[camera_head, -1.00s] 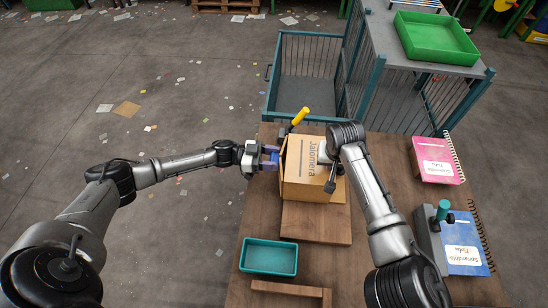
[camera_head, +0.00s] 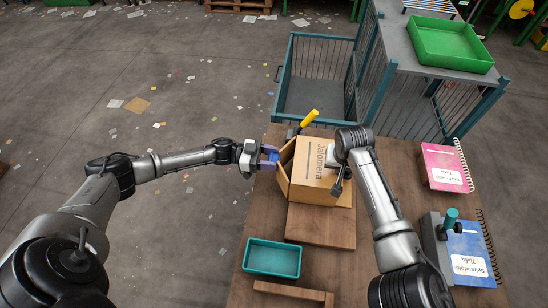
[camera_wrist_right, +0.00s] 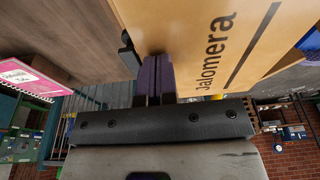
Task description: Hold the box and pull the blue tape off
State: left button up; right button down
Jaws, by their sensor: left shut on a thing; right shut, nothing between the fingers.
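The cardboard box (camera_head: 318,168) marked "Jalomera" stands on the brown table, turned slightly, with a panel or flap angled out on its left side. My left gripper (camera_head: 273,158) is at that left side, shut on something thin. This seems to be the blue tape, but the tape cannot be told apart from the bluish-violet fingers. My right gripper (camera_head: 339,183) is at the box's right side. In the right wrist view its violet fingers (camera_wrist_right: 155,75) are shut with nothing between them, close against the box's printed face (camera_wrist_right: 210,45); contact cannot be told for certain.
A flat brown board (camera_head: 321,232) lies in front of the box, with a teal tray (camera_head: 272,259) nearer me. A yellow-handled tool (camera_head: 309,118) is behind the box. Pink (camera_head: 443,164) and blue (camera_head: 468,255) notebooks lie right. A barred cage (camera_head: 318,85) stands beyond the table.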

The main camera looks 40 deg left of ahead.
pick_arm(q)
jog(key=shift+v, duration=0.85)
pick_arm(e)
jog(key=shift+d+f, duration=0.25)
jog(key=shift+f, duration=0.2)
jog(key=shift+r, duration=0.1)
jog(key=shift+a+r, duration=0.1)
jog(key=shift+r, duration=1.25)
jog(key=shift+a+r, duration=0.1)
jog(key=shift+r, duration=0.7)
jog(key=v, duration=0.3)
jog(key=w+v, duration=0.1)
jog(key=v, duration=0.1)
jog(key=shift+s+a+r, duration=0.1)
jog(key=shift+a+r, duration=0.05)
jog(key=shift+a, duration=0.15)
